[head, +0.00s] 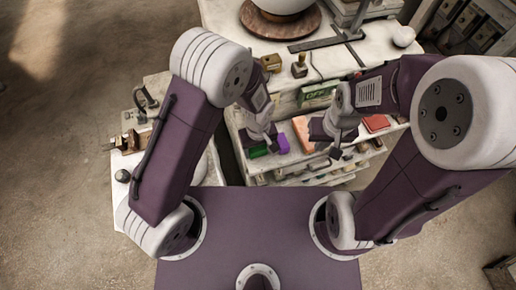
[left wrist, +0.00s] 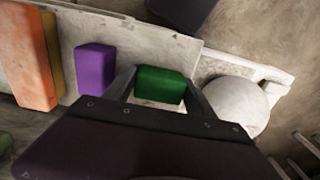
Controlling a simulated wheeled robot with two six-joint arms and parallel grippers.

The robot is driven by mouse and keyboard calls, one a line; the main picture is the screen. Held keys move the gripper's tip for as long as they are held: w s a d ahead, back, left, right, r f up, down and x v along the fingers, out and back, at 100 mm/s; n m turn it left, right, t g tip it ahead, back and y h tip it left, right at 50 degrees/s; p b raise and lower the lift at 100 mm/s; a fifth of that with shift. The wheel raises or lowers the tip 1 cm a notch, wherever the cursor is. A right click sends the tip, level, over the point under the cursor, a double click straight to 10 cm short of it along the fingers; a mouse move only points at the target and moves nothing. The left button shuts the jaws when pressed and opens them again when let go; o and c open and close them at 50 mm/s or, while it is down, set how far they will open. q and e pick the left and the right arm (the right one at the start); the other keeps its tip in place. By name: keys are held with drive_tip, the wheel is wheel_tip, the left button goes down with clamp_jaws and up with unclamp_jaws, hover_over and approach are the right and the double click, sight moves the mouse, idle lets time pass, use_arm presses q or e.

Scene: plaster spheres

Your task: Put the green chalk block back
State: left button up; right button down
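The green chalk block (left wrist: 160,86) lies between the two fingers of my left gripper (left wrist: 162,90) in the left wrist view. The fingertips are close against its two sides, with pale surface showing in front of it. I cannot tell whether they grip it or only straddle it. In the head view the green block (head: 258,151) is at the left end of a shelf, partly hidden by my left gripper (head: 262,141). My right gripper (head: 337,143) is over the same shelf, to the right; its finger opening is unclear.
A purple block (left wrist: 95,68) stands beside the left finger, with orange (left wrist: 27,60) and yellow blocks further left. A pale round object (left wrist: 235,103) is close on the right. In the head view, a red item (head: 376,123) lies right of my right gripper.

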sight(258, 148)
use_arm(q)
drive_tip(key=shift+o, duration=0.9)
drive_tip(key=shift+w, duration=0.1)
drive_tip(key=shift+r, duration=0.25)
wheel_tip(258, 148, up, 12)
drive_tip(key=shift+b, duration=0.35)
drive_tip(key=shift+f, duration=0.1)
